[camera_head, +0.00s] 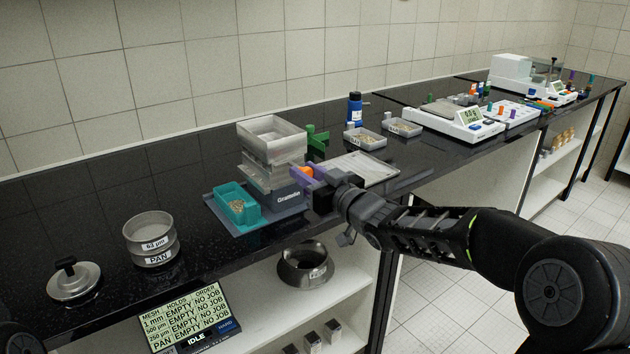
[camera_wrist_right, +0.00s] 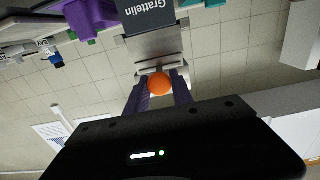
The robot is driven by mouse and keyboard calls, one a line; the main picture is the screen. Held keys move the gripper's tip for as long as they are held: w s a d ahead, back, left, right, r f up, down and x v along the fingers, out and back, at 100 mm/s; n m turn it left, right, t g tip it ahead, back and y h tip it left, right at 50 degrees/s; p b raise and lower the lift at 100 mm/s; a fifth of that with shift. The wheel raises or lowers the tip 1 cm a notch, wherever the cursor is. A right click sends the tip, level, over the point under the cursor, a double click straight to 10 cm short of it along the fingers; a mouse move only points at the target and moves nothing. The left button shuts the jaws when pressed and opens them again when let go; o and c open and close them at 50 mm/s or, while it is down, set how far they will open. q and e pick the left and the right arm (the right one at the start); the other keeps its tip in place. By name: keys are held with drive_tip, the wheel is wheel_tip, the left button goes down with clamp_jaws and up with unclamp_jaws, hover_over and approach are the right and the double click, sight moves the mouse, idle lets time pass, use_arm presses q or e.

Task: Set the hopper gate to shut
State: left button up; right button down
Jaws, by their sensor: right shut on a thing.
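The hopper (camera_head: 272,138) is a clear grey, open-topped box on a dark-grey feeder base (camera_head: 282,199) with a printed name; the base's label side also shows in the right wrist view (camera_wrist_right: 150,18). An orange knob (camera_head: 307,171) is on the feeder's right side and shows as an orange ball in the wrist view (camera_wrist_right: 159,84). My right gripper (camera_head: 311,175) is shut on the orange knob, its purple fingers on either side. A green handle-like part (camera_head: 318,141) stands beside the hopper. The gate itself is not clearly visible.
A teal tray (camera_head: 238,205) with grains sits in front of the feeder. A sieve and pan stack (camera_head: 151,239) and a lid (camera_head: 74,280) stand at left. A flat pale tray (camera_head: 362,168), a blue bottle (camera_head: 355,109) and a balance (camera_head: 458,120) lie to the right.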

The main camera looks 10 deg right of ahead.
drive_tip(key=shift+x, duration=0.9)
drive_tip(key=c, duration=1.5)
unclamp_jaws()
drive_tip(key=shift+r, duration=0.1)
drive_tip(key=shift+c, duration=0.2)
drive_tip(key=o, duration=0.4)
drive_tip(key=shift+w, duration=0.1)
drive_tip(key=v, duration=0.8)
drive_tip(key=shift+a+b, duration=0.1)
drive_tip(key=shift+b, duration=0.3)
